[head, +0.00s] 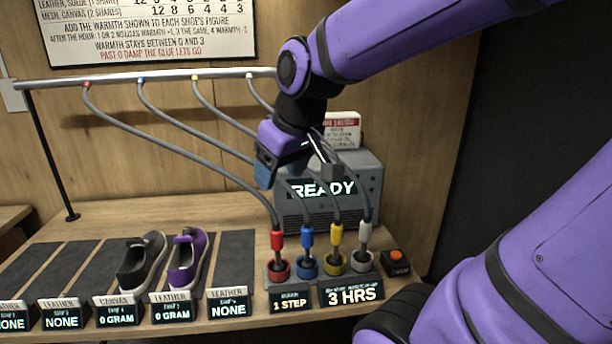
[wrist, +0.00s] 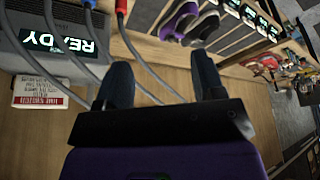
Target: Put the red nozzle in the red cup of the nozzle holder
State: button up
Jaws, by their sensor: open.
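The red nozzle (head: 277,239) stands upright in the red cup (head: 278,270), at the left end of the nozzle holder's row in the head view. Its grey hose runs up left to the rail. The blue nozzle (head: 307,237), yellow nozzle (head: 337,234) and white nozzle (head: 365,232) stand in their matching cups to its right. My gripper (head: 290,178) is open and empty, above and behind the row, in front of the grey machine. The red nozzle also shows there at the top (wrist: 122,6).
The grey machine (head: 372,185) reading READY stands behind the nozzles. Hoses hang from the rail (head: 150,77) close to my gripper. A black shoe (head: 141,262) and a purple shoe (head: 187,260) sit on mats at left. An orange button (head: 396,256) is at right.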

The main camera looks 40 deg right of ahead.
jog(key=s+a+r+m, duration=0.1)
jog(key=s+r, duration=0.1)
jog(key=s, duration=0.6)
jog(key=shift+a+t, duration=0.3)
jog(key=shift+a, duration=0.05)
dwell(0.6)
